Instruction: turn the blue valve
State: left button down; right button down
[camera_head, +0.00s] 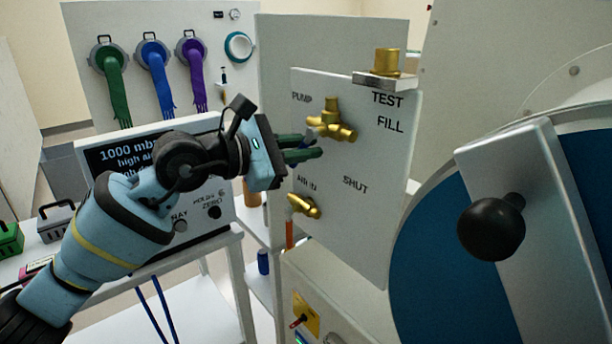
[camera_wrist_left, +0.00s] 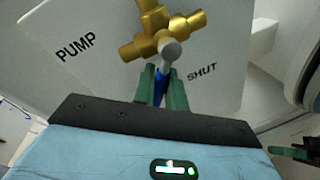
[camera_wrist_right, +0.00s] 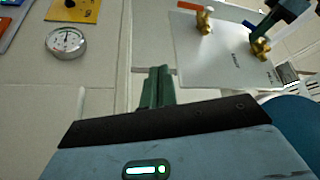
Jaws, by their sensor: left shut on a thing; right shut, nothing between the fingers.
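The blue valve has a brass body (camera_head: 333,122) on the white panel, with PUMP and TEST lettered near it. Its blue handle (camera_wrist_left: 162,86) shows in the left wrist view between the green fingers of my left gripper (camera_head: 313,147), which is shut on it. The fingers hide most of the handle in the head view. The handle hangs from a grey stem below the brass body in the left wrist view, with SHUT to its right. My right gripper (camera_wrist_right: 158,88) is shut and empty, apart from the panel; it is not in the head view.
A second brass valve (camera_head: 304,206) with an orange-red handle (camera_head: 290,233) sits lower on the panel (camera_head: 350,235). A brass fitting (camera_head: 387,62) stands on the panel's top. A large blue door (camera_head: 440,255) with a black knob (camera_head: 491,228) is at the right. A gauge (camera_wrist_right: 66,42) shows in the right wrist view.

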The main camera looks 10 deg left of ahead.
jog(key=w+a+r+m+t+h, duration=0.1)
jog(key=r+m, duration=0.4)
jog(key=r, duration=0.5)
jog(key=w+a+r+m+t+h, duration=0.2)
jog(key=w+a+r+m, duration=0.3)
jog(key=r, duration=0.6)
jog(key=shift+a+m+t, duration=0.15)
jog(key=shift+m+t, duration=0.25)
jog(key=shift+t, duration=0.3)
jog(key=shift+r, duration=0.15)
jog(key=a+r+x, duration=0.1)
jog(key=a+x, duration=0.1)
jog(key=x, duration=1)
jog(key=shift+a, duration=0.25)
jog(key=shift+r, duration=0.1)
